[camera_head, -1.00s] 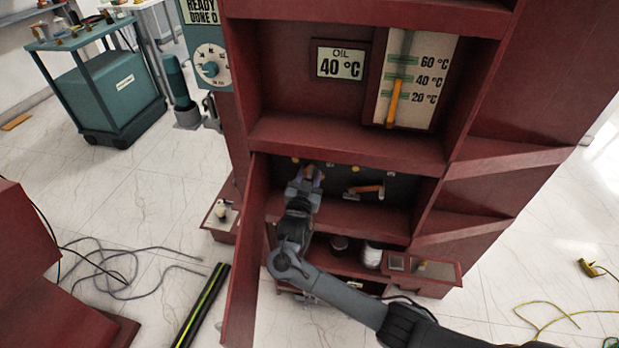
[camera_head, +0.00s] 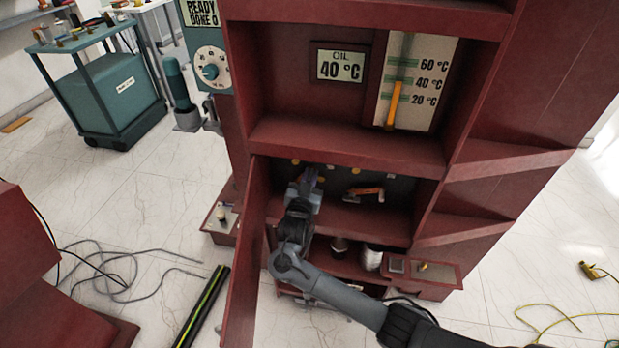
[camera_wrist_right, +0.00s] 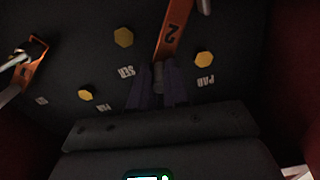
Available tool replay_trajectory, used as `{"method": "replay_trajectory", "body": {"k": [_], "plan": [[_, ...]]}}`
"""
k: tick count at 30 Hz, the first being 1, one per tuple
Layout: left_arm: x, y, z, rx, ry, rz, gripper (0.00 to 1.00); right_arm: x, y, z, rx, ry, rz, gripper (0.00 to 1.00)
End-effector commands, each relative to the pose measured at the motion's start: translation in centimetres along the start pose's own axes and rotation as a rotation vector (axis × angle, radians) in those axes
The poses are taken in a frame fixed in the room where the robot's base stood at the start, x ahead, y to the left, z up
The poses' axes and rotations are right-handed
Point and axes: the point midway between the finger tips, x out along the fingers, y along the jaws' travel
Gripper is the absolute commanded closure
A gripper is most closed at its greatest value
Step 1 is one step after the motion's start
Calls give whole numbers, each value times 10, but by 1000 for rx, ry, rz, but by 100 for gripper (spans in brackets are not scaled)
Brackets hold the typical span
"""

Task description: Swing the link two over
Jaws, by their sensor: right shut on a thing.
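Link two, an orange bar marked "2" (camera_wrist_right: 174,32), shows in the right wrist view, running down from the top edge to a grey handle (camera_wrist_right: 158,76). My right gripper (camera_wrist_right: 157,92) is shut on that handle, its dark fingers on either side. The handle end lies between two yellow studs, one by "SER" (camera_wrist_right: 123,37) and one by "PAR" (camera_wrist_right: 204,60). In the head view my right gripper (camera_head: 308,178) reaches into the open red compartment and hides most of this link. A second orange link (camera_head: 365,192) is to its right; it also shows in the wrist view (camera_wrist_right: 32,62).
The open red door (camera_head: 247,265) stands close left of my right arm. A shelf above (camera_head: 345,144) and the cabinet's side walls enclose the compartment. Below are a dark jar and a white coil (camera_head: 372,257). A yellow-striped black bar (camera_head: 203,308) lies on the floor.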

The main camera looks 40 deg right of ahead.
Motion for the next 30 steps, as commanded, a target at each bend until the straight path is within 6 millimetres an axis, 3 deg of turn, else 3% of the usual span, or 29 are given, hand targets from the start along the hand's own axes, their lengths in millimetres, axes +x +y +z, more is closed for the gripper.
{"method": "replay_trajectory", "body": {"k": [8,30], "plan": [[3,0,1,0,0,0,59,0,6,4,64,-2,0,100],[30,1,10,0,0,0,59,-1,36,35,545,-1,1,100]]}}
